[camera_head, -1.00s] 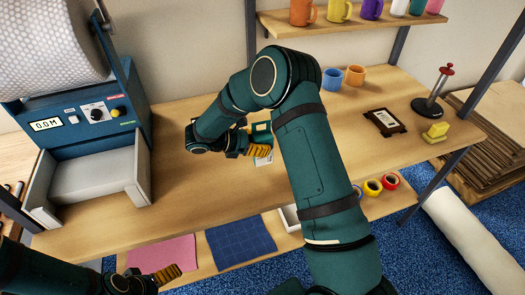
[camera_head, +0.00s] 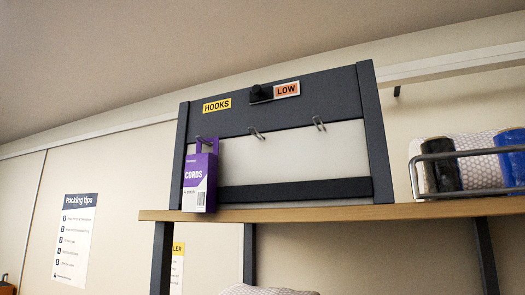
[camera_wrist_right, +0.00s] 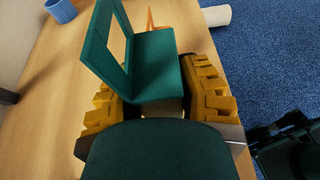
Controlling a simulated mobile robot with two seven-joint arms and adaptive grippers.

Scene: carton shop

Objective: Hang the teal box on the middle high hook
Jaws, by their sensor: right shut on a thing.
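The teal box (camera_wrist_right: 152,65), with a cut-out hang tab, is between the yellow fingers of my right gripper (camera_wrist_right: 158,100) in the right wrist view. The gripper is shut on it, above a wooden tabletop. In the head view, a dark hook board stands on a high shelf. Its middle hook (camera_head: 256,133) is bare, and so is the right hook (camera_head: 319,123). A purple CORDS box (camera_head: 199,181) hangs at the left hook. Neither gripper shows in the head view, and my left gripper is in no current view.
The board has a HOOKS label (camera_head: 216,105) and a LOW sign (camera_head: 286,89) beside a black knob. A wire basket (camera_head: 475,154) with rolls stands on the shelf (camera_head: 330,212) at right. A blue mug (camera_wrist_right: 61,10) stands on the tabletop (camera_wrist_right: 50,85).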

